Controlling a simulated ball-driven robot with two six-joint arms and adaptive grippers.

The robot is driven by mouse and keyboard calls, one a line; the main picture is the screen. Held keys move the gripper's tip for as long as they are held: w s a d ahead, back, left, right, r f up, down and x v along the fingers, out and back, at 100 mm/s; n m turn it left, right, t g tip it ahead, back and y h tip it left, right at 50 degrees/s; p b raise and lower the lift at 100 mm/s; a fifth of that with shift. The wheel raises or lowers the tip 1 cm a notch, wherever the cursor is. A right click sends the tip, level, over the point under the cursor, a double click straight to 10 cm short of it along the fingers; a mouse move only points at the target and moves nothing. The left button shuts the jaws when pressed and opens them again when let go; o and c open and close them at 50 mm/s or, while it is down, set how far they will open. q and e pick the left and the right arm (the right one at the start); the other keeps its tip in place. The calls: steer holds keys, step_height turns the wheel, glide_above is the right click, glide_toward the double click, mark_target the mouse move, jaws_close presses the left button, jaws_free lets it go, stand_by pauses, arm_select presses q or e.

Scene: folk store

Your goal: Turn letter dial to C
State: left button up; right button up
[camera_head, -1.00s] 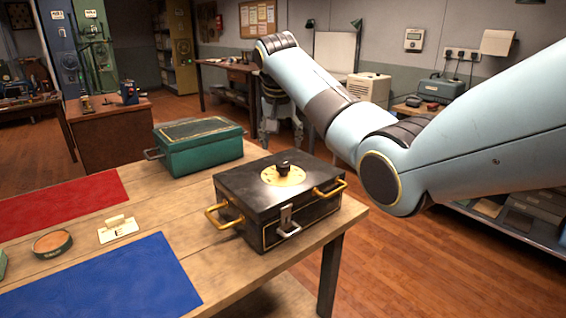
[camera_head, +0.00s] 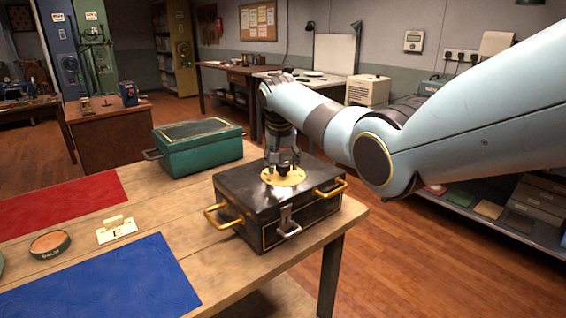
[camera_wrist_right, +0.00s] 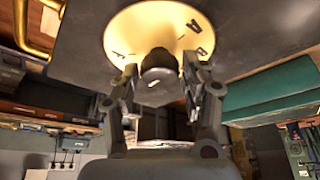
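A black metal box (camera_head: 262,205) with brass side handles and a front latch stands on the wooden table. On its lid is a round brass dial plate (camera_head: 296,179) with a dark knob at its centre. In the right wrist view the dial plate (camera_wrist_right: 130,30) shows the letters A and B near its right edge; other letters are hidden or unreadable. My right gripper (camera_head: 283,161) points down over the dial. In the wrist view its open fingers (camera_wrist_right: 160,68) stand on either side of the knob (camera_wrist_right: 158,62), apparently with small gaps. My left gripper is out of view.
A green box (camera_head: 200,150) stands behind and left of the black box. A red mat (camera_head: 60,203), a blue mat (camera_head: 105,280), a round tin (camera_head: 50,244) and a small card holder (camera_head: 117,231) lie to the left. The table's right edge is close to the black box.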

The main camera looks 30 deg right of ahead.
steer(key=c, duration=0.7)
